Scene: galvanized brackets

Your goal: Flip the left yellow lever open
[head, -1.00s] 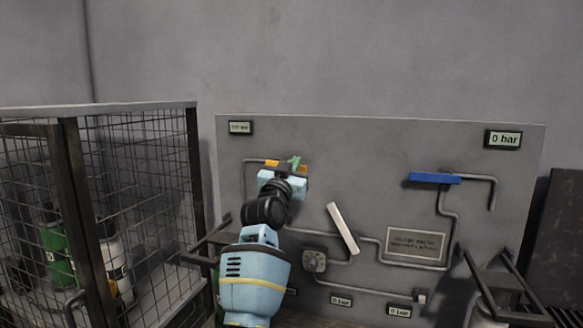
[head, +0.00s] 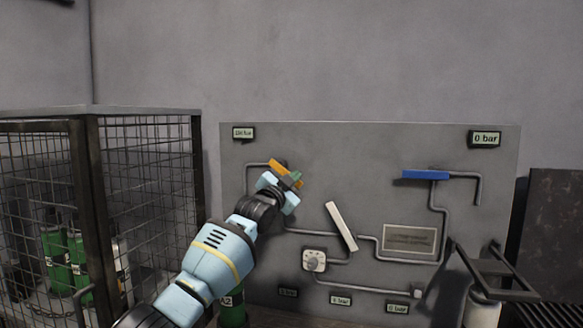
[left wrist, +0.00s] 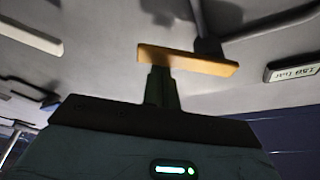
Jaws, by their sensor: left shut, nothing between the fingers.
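The left yellow lever (head: 277,166) is on the grey panel's upper left, slanting down to the right and partly hidden by my left gripper. In the left wrist view the lever (left wrist: 190,60) is a flat orange-yellow bar joined to a pipe fitting. My left gripper (head: 295,177) is at the lever, with its green fingers closed together and nothing between them. In the left wrist view the fingertips (left wrist: 160,72) are against or very close to the bar's edge; contact is not certain. My right gripper is not in view.
The panel (head: 400,145) also carries a white lever (head: 341,227), a blue lever (head: 425,175), pipes, a round dial (head: 314,260) and small displays. A wire cage (head: 150,111) with green cylinders stands left. A black bracket (head: 495,272) juts out at right.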

